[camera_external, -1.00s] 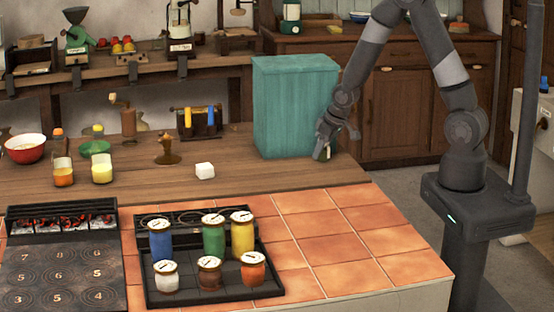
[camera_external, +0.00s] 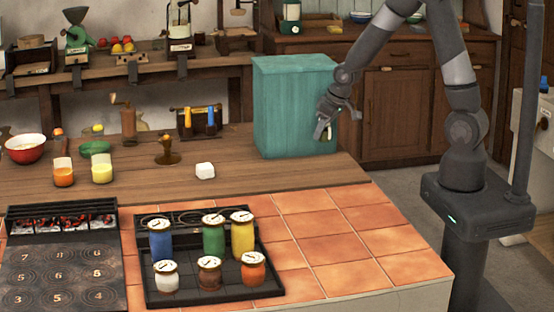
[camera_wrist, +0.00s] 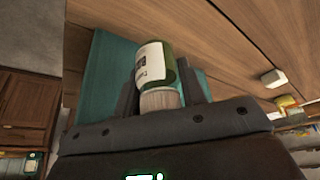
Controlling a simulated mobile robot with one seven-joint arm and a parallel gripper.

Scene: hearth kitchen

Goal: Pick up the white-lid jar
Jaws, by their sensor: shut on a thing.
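My gripper (camera_external: 324,122) is in front of the right side of the teal cabinet box, above the wooden counter. In the wrist view my gripper (camera_wrist: 163,85) is shut on a green glass jar (camera_wrist: 178,58) with a white label (camera_wrist: 150,64). The jar's pale, ribbed lid (camera_wrist: 160,101) points toward my palm, between the fingers. In the external view only a small pale bit of the jar (camera_external: 329,134) shows at the fingers. The jar looks raised off the counter.
The teal box (camera_external: 285,110) stands close to my gripper. A white cube (camera_external: 204,170), a brown stand (camera_external: 167,152) and glasses (camera_external: 102,170) are on the wooden counter. Several lidded jars stand on a black tray (camera_external: 215,292) on the tiles. The counter's right end is clear.

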